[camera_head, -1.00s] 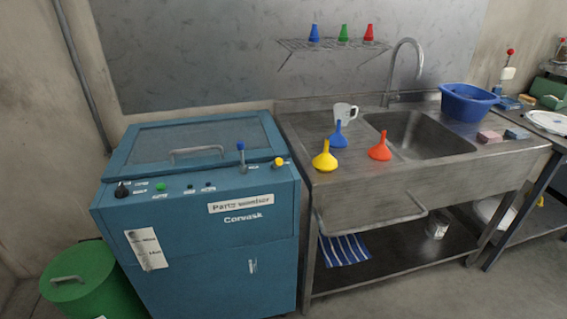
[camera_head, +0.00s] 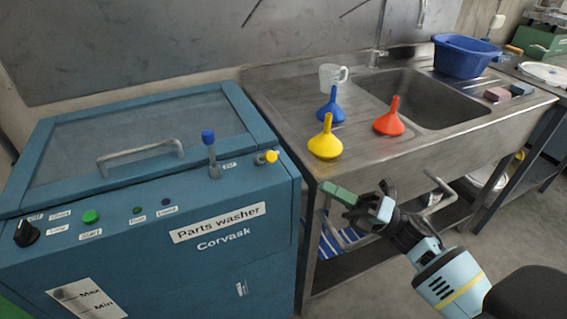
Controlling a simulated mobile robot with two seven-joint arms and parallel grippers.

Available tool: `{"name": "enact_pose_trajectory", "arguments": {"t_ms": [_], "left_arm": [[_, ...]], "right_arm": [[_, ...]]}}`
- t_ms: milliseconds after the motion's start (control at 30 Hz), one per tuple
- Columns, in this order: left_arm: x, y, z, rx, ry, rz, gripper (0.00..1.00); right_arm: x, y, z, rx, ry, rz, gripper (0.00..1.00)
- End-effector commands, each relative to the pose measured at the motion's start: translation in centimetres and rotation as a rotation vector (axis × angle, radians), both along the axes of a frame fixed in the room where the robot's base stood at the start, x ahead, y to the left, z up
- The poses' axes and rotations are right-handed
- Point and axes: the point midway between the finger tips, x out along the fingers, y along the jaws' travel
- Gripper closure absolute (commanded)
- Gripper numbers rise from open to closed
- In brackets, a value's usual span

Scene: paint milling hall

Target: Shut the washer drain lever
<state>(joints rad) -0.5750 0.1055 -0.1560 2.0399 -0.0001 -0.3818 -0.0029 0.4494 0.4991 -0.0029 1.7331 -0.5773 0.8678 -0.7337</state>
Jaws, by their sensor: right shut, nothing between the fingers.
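The blue parts washer (camera_head: 230,235) stands at the left, its lid (camera_head: 130,150) shut. On its top at the right, a lever with a blue knob (camera_head: 208,137) stands upright. A lever with a yellow knob (camera_head: 271,156) lies low near the right edge. The small labels beside them are too small to read surely, so I cannot tell which is the drain lever. My right gripper (camera_head: 335,192) is shut and empty, in front of the sink unit, right of and lower than both levers, apart from them. My left gripper is out of view.
The steel sink unit (camera_head: 400,165) adjoins the washer on the right. Yellow (camera_head: 325,145), blue (camera_head: 331,112) and red (camera_head: 389,124) funnels and a clear jug (camera_head: 333,77) stand on it. A blue tub (camera_head: 463,56) sits behind.

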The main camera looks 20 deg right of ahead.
Motion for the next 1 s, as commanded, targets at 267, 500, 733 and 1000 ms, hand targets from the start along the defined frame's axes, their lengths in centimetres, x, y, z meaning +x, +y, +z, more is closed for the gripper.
{"name": "enact_pose_trajectory", "arguments": {"t_ms": [267, 500, 733, 1000], "left_arm": [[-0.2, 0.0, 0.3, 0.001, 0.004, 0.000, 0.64], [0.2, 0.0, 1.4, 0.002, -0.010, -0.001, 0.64], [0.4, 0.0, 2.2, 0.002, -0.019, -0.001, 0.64], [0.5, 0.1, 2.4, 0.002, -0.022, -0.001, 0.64]], "right_arm": [[0.8, 1.1, 0.8, 0.004, -0.001, 0.001, 1.00], [3.0, 3.9, 2.8, 0.005, -0.002, 0.001, 1.00], [4.8, 6.2, 4.0, 0.005, 0.002, 0.000, 1.00], [5.5, 7.2, 4.3, 0.004, 0.006, 0.000, 1.00]]}}
